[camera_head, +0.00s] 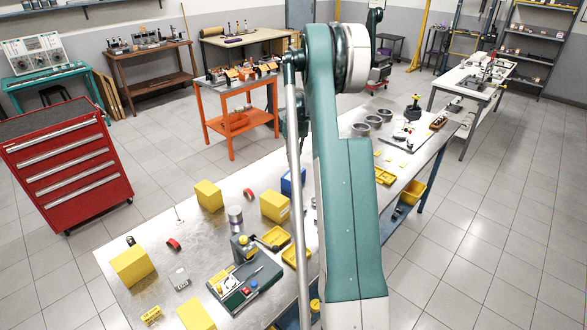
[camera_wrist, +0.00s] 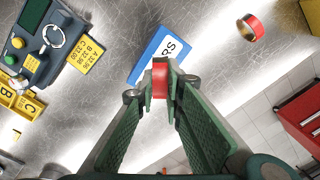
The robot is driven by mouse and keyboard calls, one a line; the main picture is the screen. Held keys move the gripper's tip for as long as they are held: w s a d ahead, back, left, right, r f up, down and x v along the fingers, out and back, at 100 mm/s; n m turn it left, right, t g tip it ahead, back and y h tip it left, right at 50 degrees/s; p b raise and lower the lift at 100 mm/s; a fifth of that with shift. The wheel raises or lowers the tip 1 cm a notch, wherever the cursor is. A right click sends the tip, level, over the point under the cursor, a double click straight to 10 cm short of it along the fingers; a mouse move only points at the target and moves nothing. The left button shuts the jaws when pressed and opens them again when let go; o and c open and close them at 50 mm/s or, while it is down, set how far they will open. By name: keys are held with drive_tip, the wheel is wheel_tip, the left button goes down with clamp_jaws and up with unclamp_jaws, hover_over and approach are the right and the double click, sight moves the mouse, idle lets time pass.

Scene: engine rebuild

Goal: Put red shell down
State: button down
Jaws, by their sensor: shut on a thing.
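In the wrist view a red shell (camera_wrist: 160,80) sits between the tips of my gripper (camera_wrist: 160,88), which is shut on it. The shell is seen in front of a blue item (camera_wrist: 155,55) with a white label ending in "RS"; I cannot tell its height above that item. A second red shell (camera_wrist: 251,27) with a brass-coloured inside lies on the metal bench at upper right. In the head view, red shells lie on the bench at left (camera_head: 173,244) and near the middle (camera_head: 249,194). My arm hides my gripper there.
A grey fixture (camera_wrist: 42,42) with buttons and yellow tags (camera_wrist: 86,54) stands at the left of the wrist view. Several yellow blocks (camera_head: 208,196) stand on the bench (camera_head: 150,215) in the head view. A blue box (camera_head: 292,181) is partly behind my arm. A red drawer cabinet (camera_head: 65,165) stands left.

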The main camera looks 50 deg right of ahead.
sight(293, 173)
drive_tip(key=shift+f, duration=0.45)
drive_tip(key=shift+f, duration=0.1)
drive_tip(key=shift+f, duration=1.8)
drive_tip(key=shift+f, duration=0.1)
drive_tip(key=c, duration=2.4)
unclamp_jaws()
drive_tip(key=r, duration=1.2)
drive_tip(key=shift+s+d, duration=0.2)
drive_tip(key=shift+r, duration=0.15)
